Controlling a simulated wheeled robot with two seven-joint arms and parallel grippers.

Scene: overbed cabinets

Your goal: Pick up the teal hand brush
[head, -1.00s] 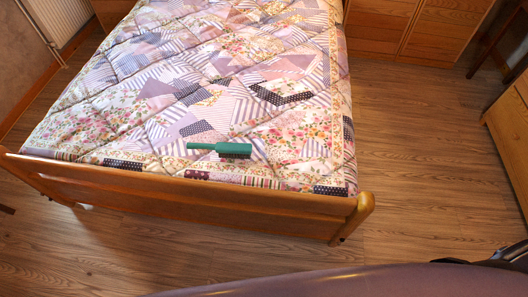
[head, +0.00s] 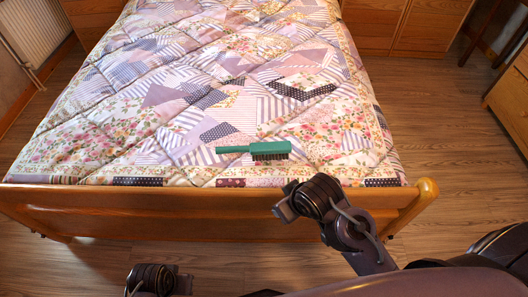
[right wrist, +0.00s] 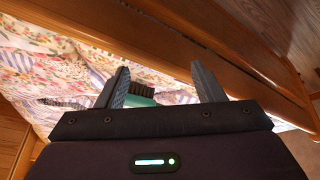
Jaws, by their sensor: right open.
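The teal hand brush (head: 271,148) lies on the patchwork quilt near the foot of the bed in the head view. Its handle points left and its dark bristles face the footboard. In the right wrist view my right gripper (right wrist: 160,68) is open and empty. Part of the brush (right wrist: 144,90) shows beyond the gap between its fingers, nearer the left finger; the rest is hidden by the finger and gripper body. I cannot tell the distance between them. In the head view dark links of my arms show at the bottom, but my left gripper cannot be made out.
The wooden footboard (head: 150,205) runs across in front of the brush, with a rounded post (head: 428,190) at its right end. The quilt (head: 130,110) is otherwise clear. Wooden cabinets (head: 430,28) stand at the back right. Bare floor (head: 440,130) lies right of the bed.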

